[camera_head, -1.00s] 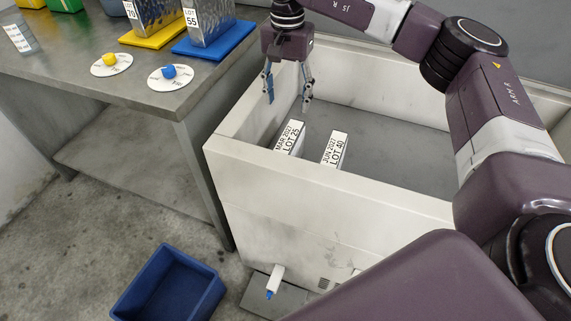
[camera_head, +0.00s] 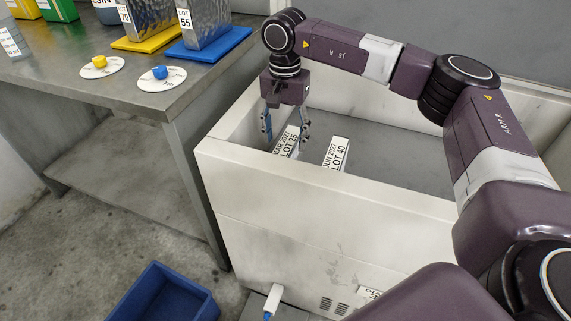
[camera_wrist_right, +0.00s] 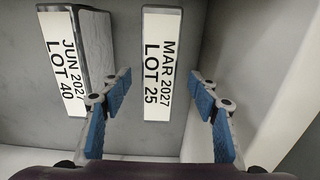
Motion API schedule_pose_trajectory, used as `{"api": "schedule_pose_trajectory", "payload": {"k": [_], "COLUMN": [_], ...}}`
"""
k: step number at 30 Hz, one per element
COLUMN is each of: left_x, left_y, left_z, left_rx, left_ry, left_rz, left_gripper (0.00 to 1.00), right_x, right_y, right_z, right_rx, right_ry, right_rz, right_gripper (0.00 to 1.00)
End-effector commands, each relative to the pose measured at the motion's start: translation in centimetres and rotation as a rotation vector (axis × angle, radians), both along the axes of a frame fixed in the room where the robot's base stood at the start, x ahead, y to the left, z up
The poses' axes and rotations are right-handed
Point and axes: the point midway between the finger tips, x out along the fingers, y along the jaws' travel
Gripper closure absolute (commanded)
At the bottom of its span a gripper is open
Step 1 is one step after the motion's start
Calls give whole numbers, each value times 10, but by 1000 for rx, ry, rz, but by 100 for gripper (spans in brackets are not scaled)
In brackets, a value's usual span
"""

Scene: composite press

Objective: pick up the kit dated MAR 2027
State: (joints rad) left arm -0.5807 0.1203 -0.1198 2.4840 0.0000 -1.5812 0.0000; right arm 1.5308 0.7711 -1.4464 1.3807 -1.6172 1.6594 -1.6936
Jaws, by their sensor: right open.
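The kit dated MAR 2027, LOT 25 (camera_head: 287,141), is a box with a white label standing in the white bin, near its left wall. In the right wrist view this kit (camera_wrist_right: 162,62) lies between and just beyond the fingertips. My right gripper (camera_head: 286,133) is open above and around the kit's upper end in the head view; it also shows in the right wrist view (camera_wrist_right: 160,85). I cannot tell whether the fingers touch the kit. A second kit, JUN 2027, LOT 40 (camera_head: 337,153), stands to its right; it also shows in the wrist view (camera_wrist_right: 64,62). My left gripper is not in view.
The white bin's front wall (camera_head: 300,185) rises before the kits. A metal table (camera_head: 130,90) at left holds yellow and blue trays and two round discs with knobs. A blue crate (camera_head: 165,290) sits on the floor. The bin's floor to the right is clear.

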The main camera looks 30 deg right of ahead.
Motion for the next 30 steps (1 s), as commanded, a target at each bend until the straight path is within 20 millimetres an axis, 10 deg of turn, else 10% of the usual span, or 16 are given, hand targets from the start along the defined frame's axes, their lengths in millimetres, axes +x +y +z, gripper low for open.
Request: {"api": "schedule_pose_trajectory", "payload": {"k": [12, 30], "left_x": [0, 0], "left_y": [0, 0], "left_z": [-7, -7], "left_rx": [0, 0], "left_ry": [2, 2], "left_rz": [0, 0], "left_gripper": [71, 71], "right_x": [-2, -2], "right_y": [-1, -1], "right_z": [-29, -29], "right_rx": [-1, -1], "right_ry": [1, 1], "right_rz": [-1, -1], "right_gripper": [45, 100]}}
